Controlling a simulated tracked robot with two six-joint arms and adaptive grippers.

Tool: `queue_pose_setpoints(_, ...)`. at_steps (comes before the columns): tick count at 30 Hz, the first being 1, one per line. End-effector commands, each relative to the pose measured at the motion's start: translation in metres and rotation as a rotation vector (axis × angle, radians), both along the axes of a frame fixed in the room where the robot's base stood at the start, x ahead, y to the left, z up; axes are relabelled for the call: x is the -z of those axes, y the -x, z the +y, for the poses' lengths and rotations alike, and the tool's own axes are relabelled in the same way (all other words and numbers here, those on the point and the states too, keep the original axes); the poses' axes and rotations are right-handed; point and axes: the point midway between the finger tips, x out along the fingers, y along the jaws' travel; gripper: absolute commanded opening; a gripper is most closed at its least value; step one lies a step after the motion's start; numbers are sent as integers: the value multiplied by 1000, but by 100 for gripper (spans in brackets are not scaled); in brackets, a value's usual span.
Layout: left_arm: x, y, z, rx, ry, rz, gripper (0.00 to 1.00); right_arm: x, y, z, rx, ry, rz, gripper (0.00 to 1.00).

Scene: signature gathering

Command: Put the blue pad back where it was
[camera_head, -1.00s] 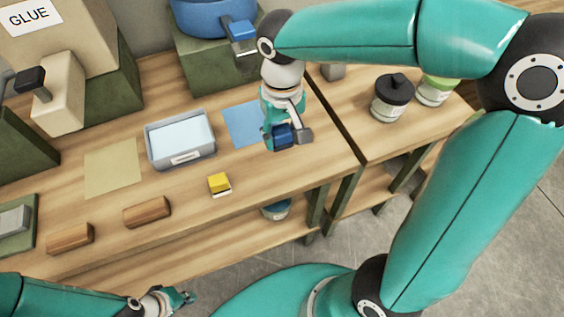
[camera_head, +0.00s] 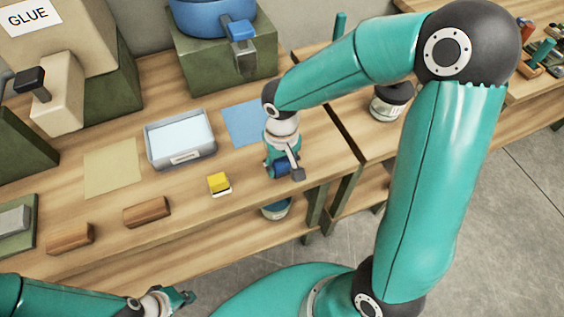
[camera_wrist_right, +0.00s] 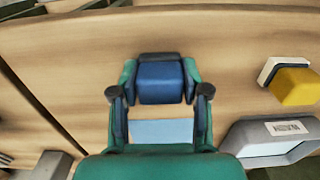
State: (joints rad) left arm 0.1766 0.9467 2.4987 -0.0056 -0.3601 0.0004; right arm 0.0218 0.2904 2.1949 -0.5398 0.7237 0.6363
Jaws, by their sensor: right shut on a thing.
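The blue pad (camera_head: 281,167) is a small dark-blue block, held in my right gripper (camera_head: 284,172) near the front right of the wooden bench. In the right wrist view, the blue pad (camera_wrist_right: 160,82) sits between the two fingers of my right gripper (camera_wrist_right: 160,93), which are shut on it. I cannot tell whether the pad touches the bench. A flat light-blue sheet (camera_head: 241,121) lies behind the gripper, partly hidden by my arm. My left gripper (camera_head: 181,298) is low at the front left, off the bench, too small to read.
A yellow block with a white base (camera_head: 218,183) stands left of my right gripper. A grey tray (camera_head: 179,159), a yellow sheet (camera_head: 112,168) and wooden blocks (camera_head: 147,212) lie further left. A blue pot (camera_head: 213,17) stands behind. The bench's front edge is close to the pad.

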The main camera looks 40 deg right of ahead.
Motion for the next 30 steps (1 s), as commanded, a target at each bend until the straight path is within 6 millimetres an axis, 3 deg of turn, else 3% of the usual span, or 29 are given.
queue_pose_setpoints(5,4,0,0,0,0,0,0,3,0,0,0,0,0,18)
queue_pose_setpoints(6,3,0,0,0,0,0,0,2,0,0,0,0,0,49)
queue_pose_setpoints(10,2,0,0,0,0,0,0,2,0,0,0,0,0,71)
queue_pose_setpoints(23,-1,0,0,0,0,0,0,-3,0,0,0,0,-1,71)
queue_pose_setpoints(30,0,0,0,0,0,0,0,-40,-2,0,-1,0,-6,71)
